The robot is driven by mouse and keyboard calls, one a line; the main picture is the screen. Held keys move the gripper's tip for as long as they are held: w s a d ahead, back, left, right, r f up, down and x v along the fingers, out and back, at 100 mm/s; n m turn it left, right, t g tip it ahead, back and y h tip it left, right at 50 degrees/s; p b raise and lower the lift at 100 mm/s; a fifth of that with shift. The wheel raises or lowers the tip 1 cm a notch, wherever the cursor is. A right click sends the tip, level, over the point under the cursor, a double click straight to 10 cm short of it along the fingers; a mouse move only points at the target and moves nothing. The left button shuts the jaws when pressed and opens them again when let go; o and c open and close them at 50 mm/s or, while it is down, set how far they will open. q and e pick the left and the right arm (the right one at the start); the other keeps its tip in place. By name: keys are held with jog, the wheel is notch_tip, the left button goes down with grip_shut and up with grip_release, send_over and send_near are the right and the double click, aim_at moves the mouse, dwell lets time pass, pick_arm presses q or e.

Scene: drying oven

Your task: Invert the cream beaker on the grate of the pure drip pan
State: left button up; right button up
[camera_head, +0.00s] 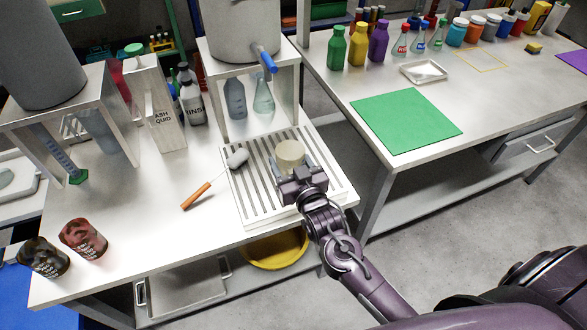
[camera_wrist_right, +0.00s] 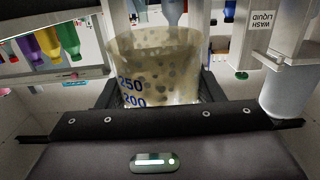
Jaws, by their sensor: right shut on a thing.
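The cream beaker (camera_head: 290,152) is between the fingers of my right gripper (camera_head: 297,172), over the right part of the slotted grate of the drip pan (camera_head: 250,202). In the right wrist view the beaker (camera_wrist_right: 158,70) shows blue marks 250 and 200 and dark spots. The background bottles hang upside down in that view while the marks read upright, so the beaker is mouth down. My right gripper is shut on its sides. I cannot tell whether its rim touches the grate. My left gripper is not in view.
A brush (camera_head: 237,159) with an orange handle overlaps the pan's left side. Behind the grate, a stand (camera_head: 288,85) carries a tank with a blue tap (camera_head: 267,60), with bottles below. A green mat (camera_head: 407,121) lies on the right table.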

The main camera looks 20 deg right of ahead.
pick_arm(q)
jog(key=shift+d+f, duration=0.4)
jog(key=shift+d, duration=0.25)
pick_arm(e)
jog(key=shift+d+f, duration=0.1)
jog(key=shift+f, duration=0.35)
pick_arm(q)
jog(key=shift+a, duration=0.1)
